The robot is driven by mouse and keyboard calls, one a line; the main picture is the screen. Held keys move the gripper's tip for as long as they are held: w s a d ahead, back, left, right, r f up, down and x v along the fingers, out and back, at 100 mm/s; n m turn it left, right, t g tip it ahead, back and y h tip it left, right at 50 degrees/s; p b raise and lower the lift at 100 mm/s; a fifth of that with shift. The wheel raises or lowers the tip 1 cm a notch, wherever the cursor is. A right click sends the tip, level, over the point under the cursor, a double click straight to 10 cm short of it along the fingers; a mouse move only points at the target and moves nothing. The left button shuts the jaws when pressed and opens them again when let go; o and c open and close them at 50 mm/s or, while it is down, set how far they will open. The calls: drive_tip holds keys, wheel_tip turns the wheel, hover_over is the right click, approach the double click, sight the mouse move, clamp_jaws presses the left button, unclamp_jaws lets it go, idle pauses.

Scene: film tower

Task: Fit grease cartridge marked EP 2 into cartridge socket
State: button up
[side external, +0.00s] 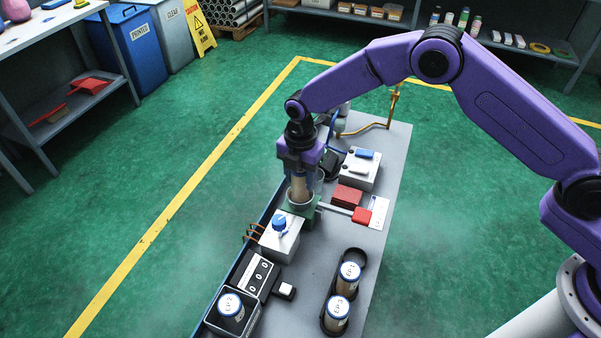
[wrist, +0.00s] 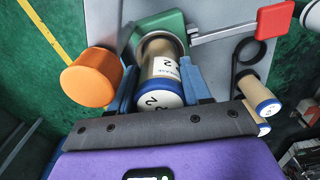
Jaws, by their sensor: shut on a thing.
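My gripper (side external: 301,172) is shut on a tan cartridge (side external: 299,187) and points down over the cartridge socket (side external: 302,209), a green block with a metal ring. In the wrist view, the cartridge (wrist: 161,75) sits between my blue fingers (wrist: 160,92), its blue-rimmed white end towards me and a "2" showing on it. Its far end is at the mouth of the socket ring (wrist: 153,42) and appears inside it; how deep is hidden. The cartridge looks roughly in line with the ring.
Cartridges (side external: 350,270) stand in a black holder at the front right; another (side external: 231,304) is in a tray at the front left. A red-handled lever (side external: 361,215) extends right from the socket. A blue-knobbed white box (side external: 281,243) stands in front. An orange cylinder (wrist: 91,78) is close beside my fingers.

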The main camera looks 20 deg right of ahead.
drive_tip(key=shift+f, duration=0.4)
drive_tip(key=o, duration=1.2)
drive_tip(key=shift+f, duration=0.1)
drive_tip(key=shift+r, duration=3.55)
